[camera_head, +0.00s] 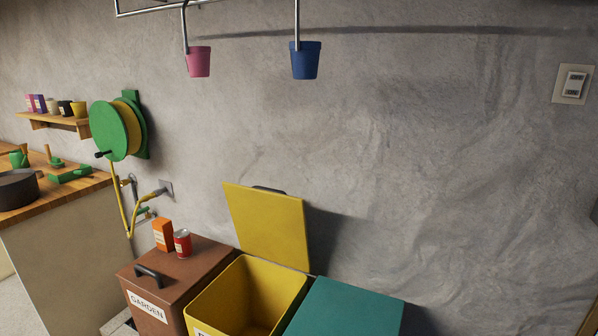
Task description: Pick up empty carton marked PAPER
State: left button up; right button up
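A small orange carton (163,235) stands upright on the closed brown lid of the bin labelled GARDEN (148,304). Its markings are too small to read, and I cannot tell whether it is empty. A red can (182,243) stands close to its right. The yellow bin (208,298) beside the brown one has its lid (268,226) raised against the wall. Its front label is mostly cut off by the bottom edge. No thing with a readable PAPER mark shows. Neither of my grippers is in view.
A closed green-lidded bin (345,310) stands right of the yellow bin. A green hose reel (117,130) with a yellow hose hangs left of the bins. A wooden counter (85,187) is at far left. Pink (199,62) and blue (305,60) pots hang above.

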aim_at(163, 230)
jog(key=i+j, duration=0.15)
jog(key=j, duration=0.3)
jog(key=i+j, duration=0.15)
jog(key=j, duration=0.35)
jog(key=i+j+u, duration=0.1)
jog(key=j, duration=0.35)
jog(key=i+j, duration=0.2)
jog(key=j, duration=0.25)
jog(key=i+j, duration=0.15)
jog(key=j, duration=0.3)
jog(key=i+j+u, duration=0.1)
jog(key=j, duration=0.35)
jog(key=i+j, duration=0.25)
jog(key=j, duration=0.2)
jog(key=i+j, duration=0.2)
jog(key=j, duration=0.25)
jog(key=u, duration=0.05)
